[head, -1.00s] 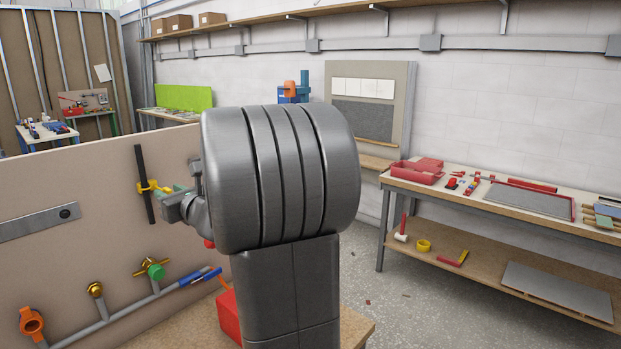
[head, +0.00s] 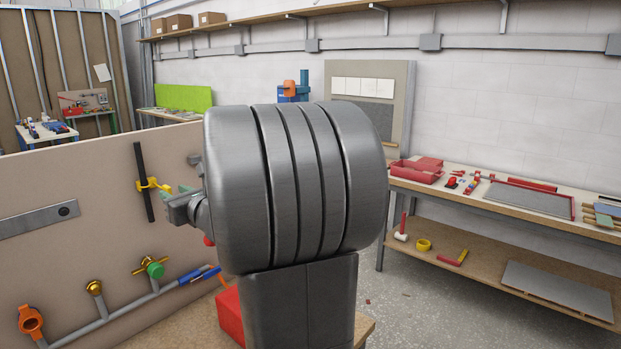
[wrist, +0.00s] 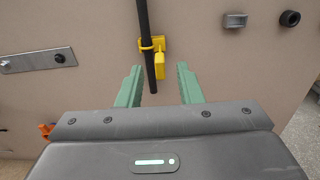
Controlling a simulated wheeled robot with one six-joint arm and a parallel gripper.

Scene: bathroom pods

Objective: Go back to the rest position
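My gripper (wrist: 160,88) is open in the wrist view, its two green fingers spread apart with nothing held between them. A black upright pipe (wrist: 146,45) held by a yellow clip (wrist: 159,60) on the beige panel lies ahead, and its lower end shows between the fingers in the picture. I cannot tell how far the fingers are from it. In the head view the pipe (head: 144,182) and the yellow clip (head: 152,185) show just left of my gripper (head: 186,195), which is mostly hidden behind my large grey arm link.
The beige panel (head: 90,220) also carries a metal plate (head: 40,222), a grey pipe with brass valves (head: 125,308) and an orange fitting (head: 30,320). A red box (head: 230,312) sits low behind my arm. A workbench (head: 480,200) with tools stands at right, with open floor before it.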

